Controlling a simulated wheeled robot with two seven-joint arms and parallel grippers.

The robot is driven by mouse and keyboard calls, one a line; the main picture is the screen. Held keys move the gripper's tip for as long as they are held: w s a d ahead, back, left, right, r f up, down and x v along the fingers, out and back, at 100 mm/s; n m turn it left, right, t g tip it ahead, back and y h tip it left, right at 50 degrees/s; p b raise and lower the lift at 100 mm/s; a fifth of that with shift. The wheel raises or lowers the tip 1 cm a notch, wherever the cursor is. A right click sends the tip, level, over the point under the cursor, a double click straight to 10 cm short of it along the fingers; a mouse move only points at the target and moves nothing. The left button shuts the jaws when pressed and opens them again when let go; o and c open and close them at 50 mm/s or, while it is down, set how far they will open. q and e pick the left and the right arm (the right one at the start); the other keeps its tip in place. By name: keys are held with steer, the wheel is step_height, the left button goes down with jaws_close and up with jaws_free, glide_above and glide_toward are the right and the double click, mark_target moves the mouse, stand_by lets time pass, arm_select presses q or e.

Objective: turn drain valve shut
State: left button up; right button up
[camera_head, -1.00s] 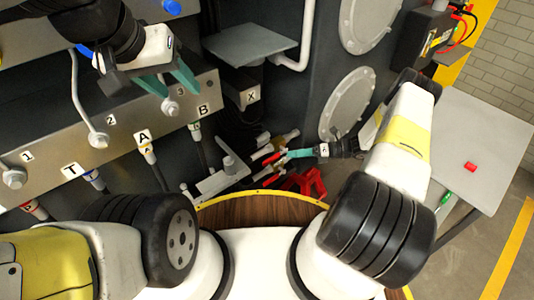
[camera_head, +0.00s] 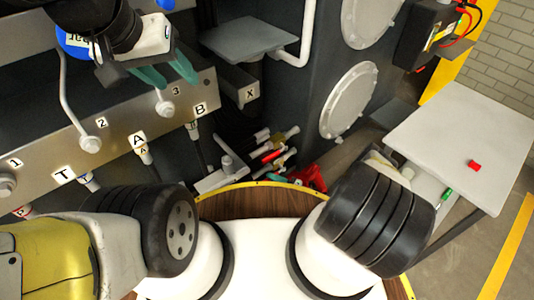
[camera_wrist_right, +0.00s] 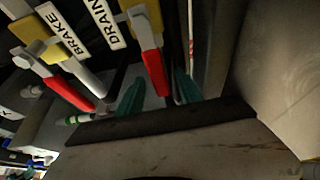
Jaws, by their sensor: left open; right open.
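The drain valve shows in the right wrist view as a red lever (camera_wrist_right: 155,72) under the white DRAIN label (camera_wrist_right: 107,24). My right gripper (camera_wrist_right: 160,80) is open there, with one teal finger on each side of the red lever's end; I cannot tell whether either touches it. Small red-handled valves (camera_head: 272,156) show low in the middle of the head view. My left gripper (camera_head: 168,76) is open and empty, in front of the numbered grey panel at upper left.
The brake valve's red lever (camera_wrist_right: 68,92), beside its BRAKE label (camera_wrist_right: 62,28), is just left of the drain lever. A red stand-like object (camera_head: 312,177) is low beside the valves.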

steer(key=shift+x, duration=0.95)
jaws_close()
stand_by(0.7)
